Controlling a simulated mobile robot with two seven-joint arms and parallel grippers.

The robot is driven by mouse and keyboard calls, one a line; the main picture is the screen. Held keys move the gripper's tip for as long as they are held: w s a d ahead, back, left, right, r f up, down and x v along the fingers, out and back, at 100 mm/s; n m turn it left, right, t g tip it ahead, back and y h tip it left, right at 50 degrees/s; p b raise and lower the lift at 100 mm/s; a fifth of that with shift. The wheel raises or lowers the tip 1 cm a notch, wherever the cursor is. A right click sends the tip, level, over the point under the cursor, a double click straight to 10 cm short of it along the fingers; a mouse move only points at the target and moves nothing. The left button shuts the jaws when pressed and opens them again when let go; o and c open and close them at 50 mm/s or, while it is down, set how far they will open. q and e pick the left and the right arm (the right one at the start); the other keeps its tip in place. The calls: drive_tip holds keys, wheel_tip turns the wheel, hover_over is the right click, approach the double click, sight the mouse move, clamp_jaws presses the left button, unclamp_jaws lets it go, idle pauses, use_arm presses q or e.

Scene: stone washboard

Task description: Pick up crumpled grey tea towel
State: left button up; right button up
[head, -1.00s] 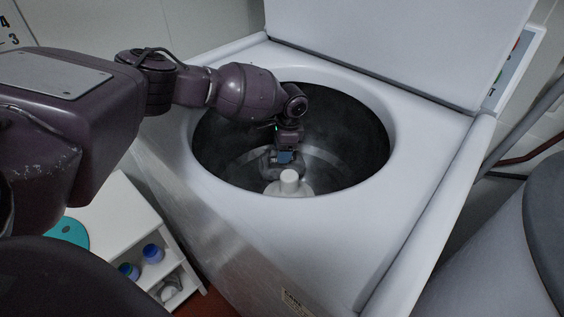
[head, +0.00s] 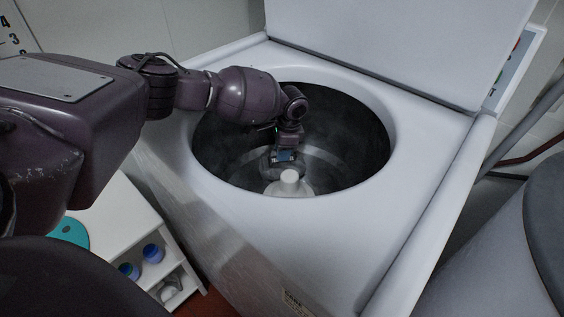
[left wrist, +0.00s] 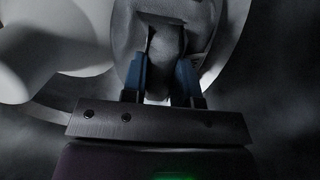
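My left gripper (head: 285,157) reaches down into the round opening of the washer tub, just behind the pale central post. In the left wrist view its two blue fingers (left wrist: 161,70) stand apart, on either side of a fold of grey cloth. This cloth, the crumpled grey tea towel (left wrist: 167,42), lies ahead of and between the fingertips; a firm grip on it does not show. In the head view the towel is small, dark and mostly hidden by the gripper. My right gripper is not in view.
The white top-loading washer (head: 420,170) has its lid raised at the back. The pale central post (head: 289,182) stands close to the gripper. The dark tub wall (head: 365,130) surrounds it. A white shelf unit with blue cups (head: 153,253) stands at lower left.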

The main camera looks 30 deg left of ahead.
use_arm(q)
clamp_jaws()
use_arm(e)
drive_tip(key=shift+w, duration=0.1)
use_arm(q)
drive_tip(key=shift+r, duration=0.15)
drive_tip(key=r+p, duration=0.1)
drive_tip(key=r, duration=0.3)
drive_tip(key=shift+w, duration=0.2)
wheel_tip(320, 180, up, 50)
drive_tip(key=s+t+p, duration=0.2)
drive_tip(key=t+p, duration=0.1)
drive_tip(key=p, duration=1.4)
drive_tip(key=shift+s, duration=0.4)
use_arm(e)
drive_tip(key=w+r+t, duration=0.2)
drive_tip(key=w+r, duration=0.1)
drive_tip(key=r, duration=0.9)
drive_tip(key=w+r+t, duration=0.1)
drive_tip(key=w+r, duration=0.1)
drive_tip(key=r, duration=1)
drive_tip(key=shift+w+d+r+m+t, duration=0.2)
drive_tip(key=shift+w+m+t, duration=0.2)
